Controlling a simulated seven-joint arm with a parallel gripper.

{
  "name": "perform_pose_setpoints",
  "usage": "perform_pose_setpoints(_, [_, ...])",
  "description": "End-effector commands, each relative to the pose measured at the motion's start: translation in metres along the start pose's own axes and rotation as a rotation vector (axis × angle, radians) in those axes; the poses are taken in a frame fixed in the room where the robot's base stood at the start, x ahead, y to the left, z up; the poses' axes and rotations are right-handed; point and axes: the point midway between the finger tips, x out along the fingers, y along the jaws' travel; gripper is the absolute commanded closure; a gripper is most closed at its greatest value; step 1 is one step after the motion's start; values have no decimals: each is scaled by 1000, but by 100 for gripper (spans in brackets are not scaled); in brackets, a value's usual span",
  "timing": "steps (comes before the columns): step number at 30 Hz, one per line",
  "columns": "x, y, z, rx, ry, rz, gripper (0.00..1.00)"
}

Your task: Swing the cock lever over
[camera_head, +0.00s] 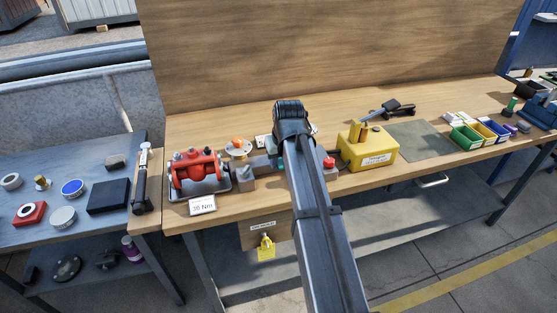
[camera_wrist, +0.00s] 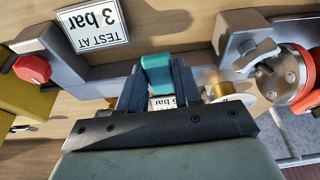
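The cock lever is a teal block-like handle (camera_wrist: 158,74) in the middle of the wrist view. My gripper (camera_wrist: 160,90) has its two dark fingers on either side of the lever's near end. They appear to touch both faces, with no clear gap. In the head view, my arm covers most of the cock, and only a sliver of teal shows beside it. My gripper's fingertips are hidden there. The lever seems attached to a grey metal body (camera_wrist: 112,86) running across behind it.
A red flanged valve (camera_head: 196,168) stands left of my arm. A red knob (camera_head: 329,163) and a yellow box (camera_head: 368,150) stand right.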

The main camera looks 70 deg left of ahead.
Motion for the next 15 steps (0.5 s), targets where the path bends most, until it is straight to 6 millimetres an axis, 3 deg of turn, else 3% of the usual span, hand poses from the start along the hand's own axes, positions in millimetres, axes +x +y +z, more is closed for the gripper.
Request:
perform_pose_setpoints(7, [0, 1, 0, -2, 0, -1, 44])
perform_pose_setpoints(15, [-1, 2, 0, -3, 0, -1, 44])
